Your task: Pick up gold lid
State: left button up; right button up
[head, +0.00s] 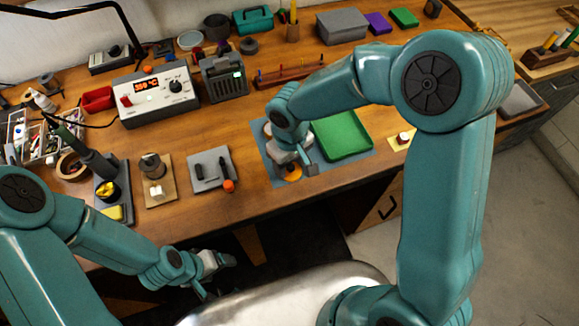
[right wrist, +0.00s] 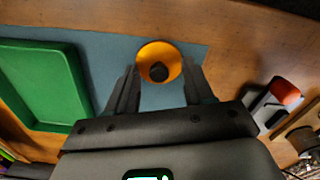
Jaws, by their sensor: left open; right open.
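The gold lid (head: 292,177) is a round orange-gold disc lying on the blue-grey mat (head: 345,171) near the table's front edge. In the right wrist view the lid (right wrist: 146,50) shows a dark round knob at its middle. My right gripper (head: 301,166) is directly over the lid, pointing down and partly covering it in the head view. In the right wrist view its two open fingers (right wrist: 160,86) stand on either side, with the lid just beyond and between the tips. Nothing is held. My left gripper (head: 217,272) is open and empty, low in front of the table.
A green tray (head: 342,136) lies on the mat beside the lid; it also fills the left of the right wrist view (right wrist: 40,85). A soldering station (head: 156,95) stands further back.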

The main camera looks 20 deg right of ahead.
jog(key=shift+s+r, duration=0.1)
jog(key=shift+s, duration=0.05)
jog(key=shift+s+d, duration=0.1)
jog(key=c, duration=0.4)
grip_shut()
